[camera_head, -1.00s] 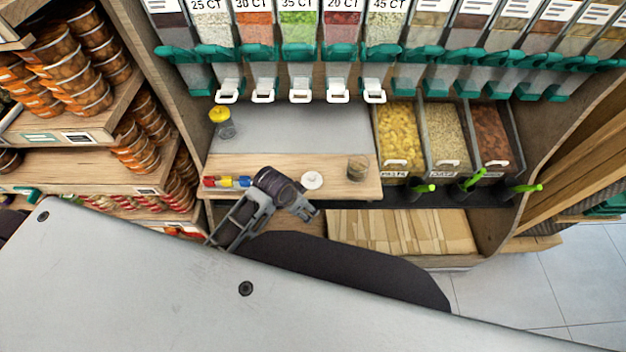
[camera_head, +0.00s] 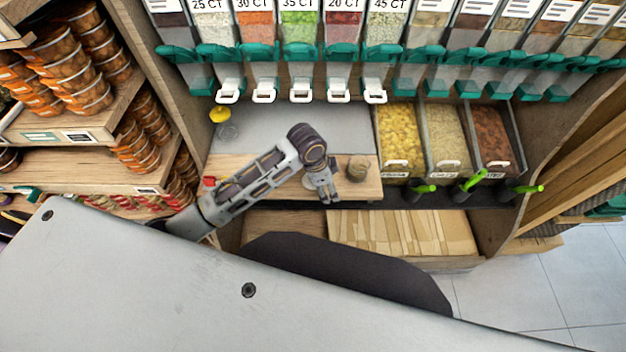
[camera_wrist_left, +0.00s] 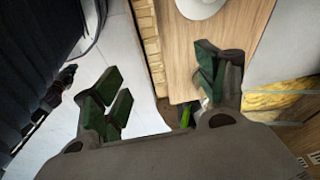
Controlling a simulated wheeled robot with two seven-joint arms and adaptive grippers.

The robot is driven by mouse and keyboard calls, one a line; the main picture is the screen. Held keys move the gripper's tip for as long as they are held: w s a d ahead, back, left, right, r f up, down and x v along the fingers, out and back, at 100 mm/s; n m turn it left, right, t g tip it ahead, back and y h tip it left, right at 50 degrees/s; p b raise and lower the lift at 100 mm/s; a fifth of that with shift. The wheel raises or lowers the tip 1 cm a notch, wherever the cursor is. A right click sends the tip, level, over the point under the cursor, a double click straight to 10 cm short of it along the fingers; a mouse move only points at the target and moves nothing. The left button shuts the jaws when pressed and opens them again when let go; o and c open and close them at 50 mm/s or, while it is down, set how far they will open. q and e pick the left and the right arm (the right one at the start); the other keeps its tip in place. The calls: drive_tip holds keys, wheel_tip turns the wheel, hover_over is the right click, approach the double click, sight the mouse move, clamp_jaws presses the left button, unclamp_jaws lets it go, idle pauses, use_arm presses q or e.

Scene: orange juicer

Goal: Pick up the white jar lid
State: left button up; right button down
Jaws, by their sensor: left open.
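The white jar lid (camera_wrist_left: 200,6) lies on the wooden counter and is cut off by the top edge of the left wrist view. In the head view only a sliver of the lid (camera_head: 308,183) shows beside my left gripper, which hides most of it. My left gripper (camera_head: 328,195) points down over the counter's front part, just right of the lid. My right gripper is in neither view.
A glass jar (camera_head: 357,168) stands on the counter close to the right of my left gripper. A yellow-lidded jar (camera_head: 220,114) stands at the back left. Bins of dry food (camera_head: 447,140) with green-handled scoops are at the right. Dispensers (camera_head: 300,75) hang above the counter's back.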

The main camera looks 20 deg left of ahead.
use_arm(q)
drive_tip(key=w+a+r+m+g+y, duration=0.1)
drive_tip(key=w+a+r+m+y, duration=0.1)
drive_tip(key=w+a+r+m, duration=0.3)
drive_tip(key=shift+w+a+r+m+g+y, duration=0.4)
drive_tip(key=shift+a+r, duration=0.4)
drive_tip(key=shift+a, duration=0.15)
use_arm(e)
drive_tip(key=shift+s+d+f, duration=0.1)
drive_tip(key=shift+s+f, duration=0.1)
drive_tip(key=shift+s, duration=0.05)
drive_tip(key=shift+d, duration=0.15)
use_arm(q)
wheel_tip(320, 180, down, 7)
drive_tip(key=shift+f+b, duration=0.15)
drive_tip(key=shift+b, duration=0.2)
drive_tip(key=shift+f, duration=0.65)
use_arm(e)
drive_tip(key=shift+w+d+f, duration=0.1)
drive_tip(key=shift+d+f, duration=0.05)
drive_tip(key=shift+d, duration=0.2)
